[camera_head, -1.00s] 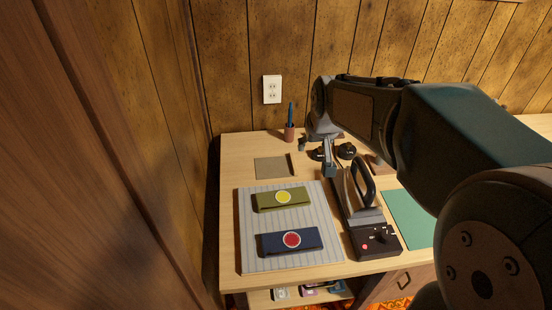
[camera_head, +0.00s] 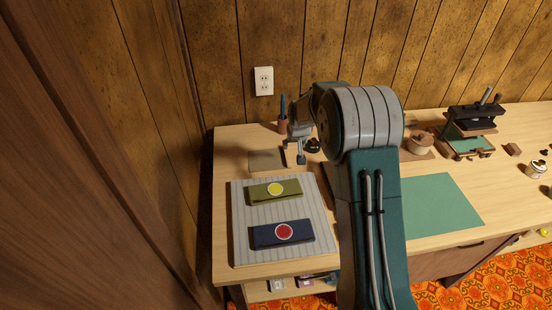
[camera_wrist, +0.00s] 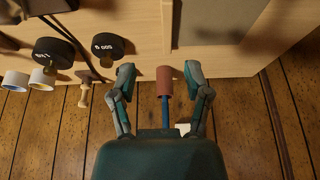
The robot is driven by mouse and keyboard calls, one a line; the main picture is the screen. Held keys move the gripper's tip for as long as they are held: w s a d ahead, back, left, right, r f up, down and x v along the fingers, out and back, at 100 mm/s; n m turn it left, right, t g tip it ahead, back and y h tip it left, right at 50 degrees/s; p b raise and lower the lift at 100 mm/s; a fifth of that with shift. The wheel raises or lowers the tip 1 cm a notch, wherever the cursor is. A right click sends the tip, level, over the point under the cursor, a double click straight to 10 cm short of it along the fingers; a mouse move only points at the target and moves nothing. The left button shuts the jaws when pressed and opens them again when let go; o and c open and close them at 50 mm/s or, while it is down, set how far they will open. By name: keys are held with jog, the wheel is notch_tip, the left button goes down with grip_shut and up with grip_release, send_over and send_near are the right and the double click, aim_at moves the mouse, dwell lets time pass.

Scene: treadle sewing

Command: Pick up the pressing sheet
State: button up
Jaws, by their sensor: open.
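The pressing sheet appears to be the thin grey-brown sheet (camera_head: 266,161) lying flat on the table, behind the striped pad. In the wrist view the sheet (camera_wrist: 215,22) is at the top, right of centre. My gripper (camera_head: 301,157) is at the sheet's right side in the head view, pointing down. In the wrist view my gripper (camera_wrist: 160,72) has its fingers apart, with nothing held. A reddish cup (camera_wrist: 164,78) with a blue stick shows between the fingertips there, seemingly beyond them. My arm hides part of the table.
The striped pad (camera_head: 250,221) carries an olive pouch (camera_head: 275,192) and a navy pouch (camera_head: 282,234). Dark round weights (camera_wrist: 107,45) stand beside the gripper. A green mat (camera_head: 440,205) and a small press (camera_head: 470,130) are to the right. The wall is close behind.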

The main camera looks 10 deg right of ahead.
send_over(288, 158)
jog(key=s, duration=0.2)
jog(key=f, duration=0.4)
jog(key=shift+s+d+f, duration=0.1)
jog(key=shift+s+f, duration=0.1)
jog(key=shift+f, duration=0.1)
jog(key=shift+w+f, duration=0.1)
jog(key=shift+f, duration=0.15)
jog(key=x, duration=0.5)
jog(key=shift+f, duration=0.1)
jog(key=shift+a, duration=0.2)
grip_shut()
